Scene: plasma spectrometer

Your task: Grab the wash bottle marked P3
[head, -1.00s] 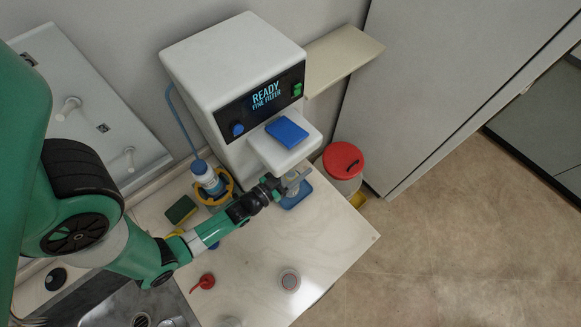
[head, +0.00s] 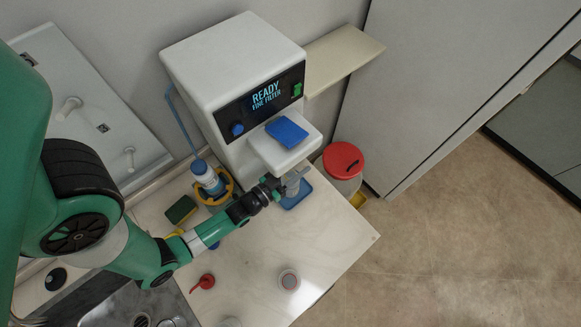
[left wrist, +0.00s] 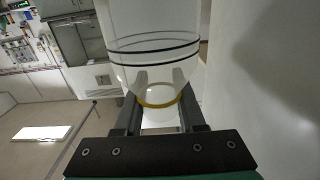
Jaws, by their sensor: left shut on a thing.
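My left gripper (head: 284,184) is shut on a clear round vessel (left wrist: 155,50) with dark rings and a yellow band, in front of the white machine, above the blue tray (head: 297,199). The wrist view shows the two fingers on either side of the vessel. I see no P3 mark on it. A bottle with a blue cap (head: 199,167) and a white and blue label stands in a yellow ring holder (head: 229,186) left of the machine, apart from my gripper. Its label is too small to read. My right gripper is not in view.
The white machine (head: 230,60) reads "READY FINE FILTER" and has a blue pad (head: 287,132) on its ledge. A red-lidded bin (head: 343,160) stands to the right. A red item (head: 207,282) and a small round container (head: 290,279) are on the pale worktop (head: 335,238). A sponge (head: 181,209) lies at left.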

